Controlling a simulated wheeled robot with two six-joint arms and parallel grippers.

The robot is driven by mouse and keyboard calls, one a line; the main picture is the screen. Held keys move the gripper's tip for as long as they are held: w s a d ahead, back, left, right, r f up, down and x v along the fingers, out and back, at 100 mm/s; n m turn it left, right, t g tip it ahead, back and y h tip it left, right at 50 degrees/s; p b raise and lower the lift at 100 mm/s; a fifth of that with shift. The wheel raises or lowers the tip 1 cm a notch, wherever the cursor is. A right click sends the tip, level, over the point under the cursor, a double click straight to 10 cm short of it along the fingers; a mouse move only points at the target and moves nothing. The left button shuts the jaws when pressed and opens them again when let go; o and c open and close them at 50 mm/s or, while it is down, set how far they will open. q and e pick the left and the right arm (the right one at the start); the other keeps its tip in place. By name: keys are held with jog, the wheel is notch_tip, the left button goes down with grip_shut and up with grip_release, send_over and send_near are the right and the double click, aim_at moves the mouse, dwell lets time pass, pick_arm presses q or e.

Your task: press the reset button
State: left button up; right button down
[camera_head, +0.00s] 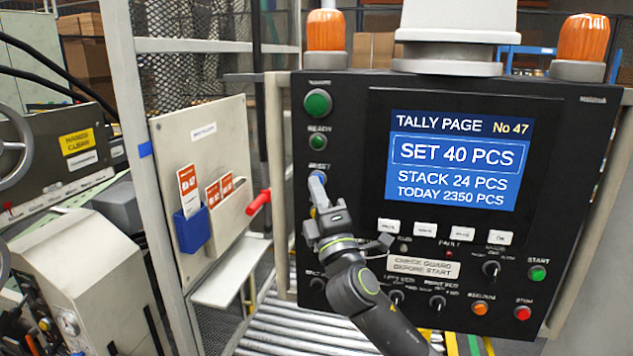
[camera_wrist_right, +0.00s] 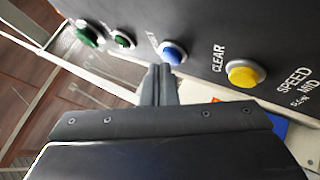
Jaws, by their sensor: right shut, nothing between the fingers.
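The blue reset button (camera_head: 320,175) sits on the left side of the black control panel, under a small label that seems to read RESET. My right gripper (camera_head: 318,190) is shut and empty, its fingertips just below the button and partly covering it. In the right wrist view the blue button (camera_wrist_right: 173,53) is in full sight, and the shut fingertips (camera_wrist_right: 160,70) are close beside it. I cannot tell whether they touch it. My left gripper is not in view.
A green button (camera_head: 318,103) and a smaller ready button (camera_head: 317,142) are above the reset button. A yellow clear button (camera_wrist_right: 243,73) is nearby in the wrist view. The screen (camera_head: 455,158) reads SET 40 PCS. A cream board (camera_head: 205,170) with a blue card pocket stands left.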

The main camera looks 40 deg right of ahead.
jog(key=shift+w+d, duration=0.2)
jog(key=shift+d, duration=0.05)
jog(key=shift+s+a, duration=0.1)
jog(key=shift+a, duration=0.05)
dwell(0.5)
jog(key=shift+s+a, duration=0.45)
jog(key=shift+a, duration=0.05)
jog(key=shift+p, duration=0.3)
jog(key=s+a+p, duration=0.2)
jog(key=s+a, duration=0.1)
jog(key=shift+s+a, duration=0.1)
jog(key=shift+a, duration=0.3)
dwell(0.5)
